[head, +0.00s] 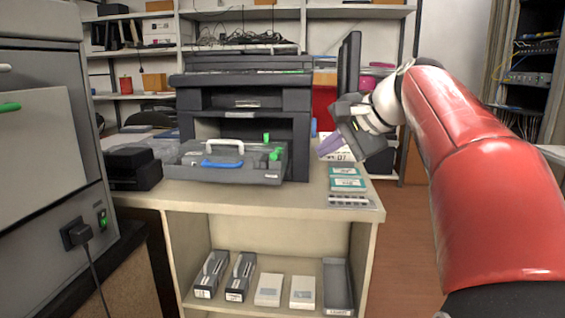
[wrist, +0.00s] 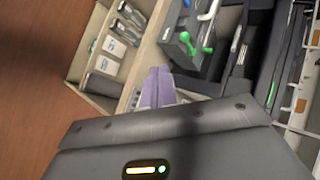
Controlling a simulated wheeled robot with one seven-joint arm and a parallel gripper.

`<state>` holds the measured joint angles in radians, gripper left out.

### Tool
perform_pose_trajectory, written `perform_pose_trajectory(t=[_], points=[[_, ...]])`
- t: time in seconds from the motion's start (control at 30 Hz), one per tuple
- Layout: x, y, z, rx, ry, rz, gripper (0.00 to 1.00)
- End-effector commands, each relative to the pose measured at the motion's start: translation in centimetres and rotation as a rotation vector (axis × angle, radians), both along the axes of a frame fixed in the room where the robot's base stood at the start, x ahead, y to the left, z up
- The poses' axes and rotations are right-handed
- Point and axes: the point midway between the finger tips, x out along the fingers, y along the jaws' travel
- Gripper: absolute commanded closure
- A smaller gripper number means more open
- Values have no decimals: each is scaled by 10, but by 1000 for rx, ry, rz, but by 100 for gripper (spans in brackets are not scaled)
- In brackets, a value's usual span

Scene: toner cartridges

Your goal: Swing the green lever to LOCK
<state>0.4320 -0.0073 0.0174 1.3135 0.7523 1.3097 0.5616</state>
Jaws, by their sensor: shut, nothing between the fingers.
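A green lever (head: 275,154) stands on the right part of a dark grey unit (head: 185,172) in front of the printer, on the counter. It also shows in the wrist view (wrist: 188,43), near a second green part (wrist: 208,50) and a white handle. A small green tab (head: 266,137) rises behind the lever in the head view. No LOCK marking is readable. My gripper (head: 327,147) has purple fingers and is shut and empty, in the air to the right of the lever and apart from it. The fingers also show in the wrist view (wrist: 158,84).
The printer (head: 245,80) stands behind the unit, which has a blue handle (head: 222,163). Teal-labelled packs (head: 347,184) lie at the counter's right. A black box (head: 133,168) sits left. Cartridges and white boxes (head: 268,289) fill the lower shelf.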

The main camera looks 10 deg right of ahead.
Motion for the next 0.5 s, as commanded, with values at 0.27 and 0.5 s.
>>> perform_pose_trajectory(t=[0.27,0.5], points=[[5,-4,6,26,-5,-8,100],[7,-3,4,25,-5,-7,100]])
